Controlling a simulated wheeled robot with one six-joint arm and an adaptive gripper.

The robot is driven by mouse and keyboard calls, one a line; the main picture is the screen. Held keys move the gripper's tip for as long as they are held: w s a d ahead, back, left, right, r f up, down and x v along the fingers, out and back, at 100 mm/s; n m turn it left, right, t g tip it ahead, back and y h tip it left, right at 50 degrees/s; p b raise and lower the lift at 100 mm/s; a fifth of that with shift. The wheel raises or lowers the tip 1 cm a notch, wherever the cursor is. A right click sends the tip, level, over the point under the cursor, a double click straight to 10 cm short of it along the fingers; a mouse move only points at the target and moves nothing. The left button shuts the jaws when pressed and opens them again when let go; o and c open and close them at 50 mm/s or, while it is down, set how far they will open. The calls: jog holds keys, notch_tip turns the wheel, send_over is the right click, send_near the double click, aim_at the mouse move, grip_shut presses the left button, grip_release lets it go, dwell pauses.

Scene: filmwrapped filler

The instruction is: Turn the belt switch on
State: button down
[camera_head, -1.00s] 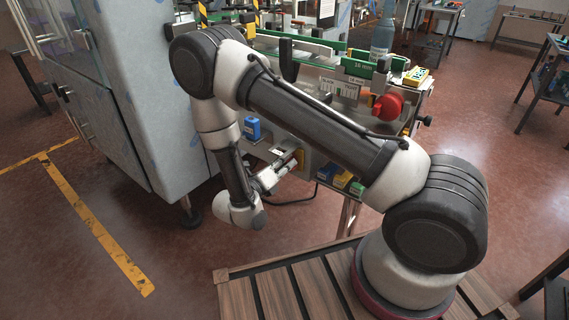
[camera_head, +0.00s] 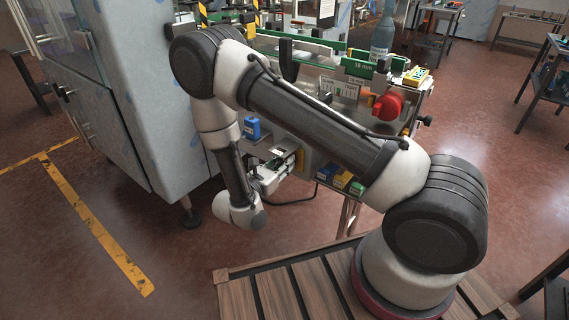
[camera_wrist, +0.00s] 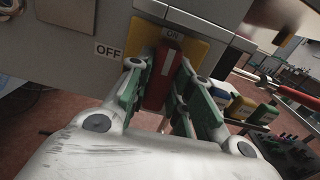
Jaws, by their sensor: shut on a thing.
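The belt switch has a red handle (camera_wrist: 160,75) with a pale stripe, on a yellow plate (camera_wrist: 197,52) in the wrist view. An ON label (camera_wrist: 172,36) is above the handle and an OFF label (camera_wrist: 108,52) is to its left. The handle lines up roughly with the ON label. My gripper (camera_wrist: 158,82) has one green-padded finger on each side of the handle and is shut on it. In the head view my gripper (camera_head: 279,168) is at the side of the conveyor machine, and the handle is hard to make out there.
A blue container (camera_head: 252,128) stands on a ledge just behind my gripper. Several small boxes (camera_head: 342,181) sit to the right, low on the machine. A large red knob (camera_head: 389,104) is higher up. A grey cabinet (camera_head: 150,95) stands close on the left.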

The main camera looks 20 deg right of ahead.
jog(key=shift+m, duration=0.3)
jog(key=c, duration=1.3)
grip_release()
jog(key=v, duration=1.2)
